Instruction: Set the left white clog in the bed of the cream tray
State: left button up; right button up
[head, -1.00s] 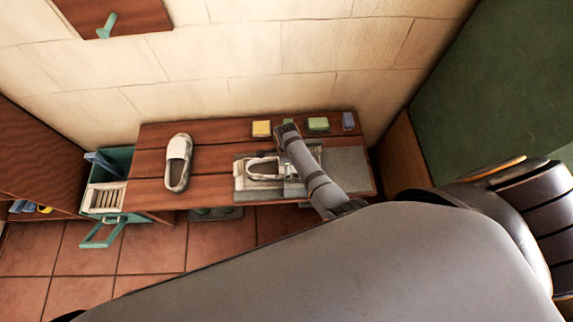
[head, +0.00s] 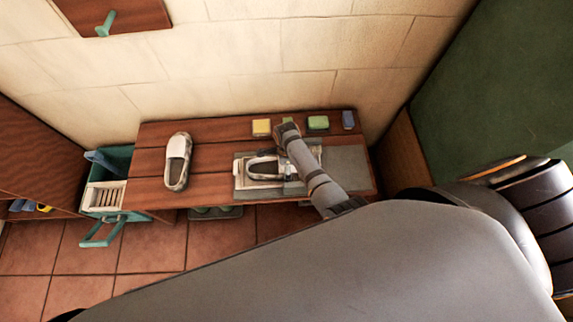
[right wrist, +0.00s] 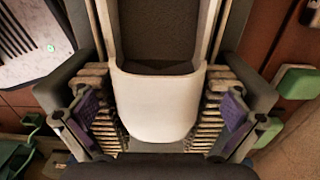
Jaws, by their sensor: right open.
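One white clog (head: 265,169) lies on its sole at the cream tray (head: 241,173) on the bench, its opening facing up. Its toe points right, under my right gripper (head: 292,172). In the right wrist view the clog's white toe (right wrist: 157,105) lies between my open fingers (right wrist: 158,95), one on each side. The clog and gripper hide much of the tray, and I cannot tell whether the sole touches the tray bed. A second white clog (head: 177,162) stands on the bare bench to the left. My left gripper is not in view.
The wooden bench (head: 215,190) stands against the wall. Yellow (head: 261,128), green (head: 318,124) and blue (head: 348,120) blocks line its back edge. A grey mat (head: 345,165) lies at the right. A teal crate (head: 120,165) stands left of the bench. Bare wood separates the clogs.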

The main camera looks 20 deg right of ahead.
notch_tip(320, 180, up, 8)
jog(key=shift+f, duration=0.25)
